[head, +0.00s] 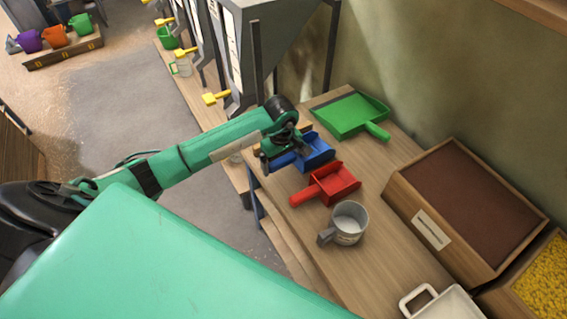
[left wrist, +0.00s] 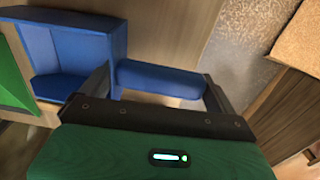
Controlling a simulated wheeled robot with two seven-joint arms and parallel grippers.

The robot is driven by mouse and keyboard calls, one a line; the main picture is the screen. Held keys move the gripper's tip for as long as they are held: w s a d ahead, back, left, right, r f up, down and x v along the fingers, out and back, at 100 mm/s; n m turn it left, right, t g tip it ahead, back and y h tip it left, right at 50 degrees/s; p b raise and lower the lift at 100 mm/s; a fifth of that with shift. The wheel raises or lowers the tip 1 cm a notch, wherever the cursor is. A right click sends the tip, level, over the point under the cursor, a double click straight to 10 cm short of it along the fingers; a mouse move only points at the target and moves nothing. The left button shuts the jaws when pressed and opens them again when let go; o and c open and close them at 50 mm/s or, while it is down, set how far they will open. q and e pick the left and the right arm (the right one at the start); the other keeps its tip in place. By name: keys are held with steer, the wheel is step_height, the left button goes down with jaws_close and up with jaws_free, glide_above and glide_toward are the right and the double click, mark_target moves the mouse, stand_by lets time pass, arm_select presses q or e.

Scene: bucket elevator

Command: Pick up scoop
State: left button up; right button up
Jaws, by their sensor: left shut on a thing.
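Three scoops lie on the wooden bench. A green scoop (head: 350,115) is at the back, a blue scoop (head: 318,152) is in the middle and a red scoop (head: 333,185) is nearer. My left gripper (head: 272,163) is over the blue scoop's handle end. In the left wrist view the blue handle (left wrist: 160,78) runs between the two fingers of my left gripper (left wrist: 162,88), and the blue scoop's pan (left wrist: 68,55) is to the left. The gripper is shut on this handle. Whether the scoop touches the bench is unclear. My right gripper is out of view.
A grey metal mug (head: 348,222) stands near the red scoop. A wooden box of brown material (head: 415,200) is at the right, with yellow grains (head: 545,280) in another box. A white-handled tray (head: 450,303) is at the bottom right. Hoppers (head: 275,40) stand behind the arm.

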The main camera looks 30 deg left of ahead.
arm_select(q)
step_height(320, 180, up, 18)
steer(key=b, duration=0.3)
steer(key=shift+r+b, duration=0.15)
steer(key=shift+b, duration=0.25)
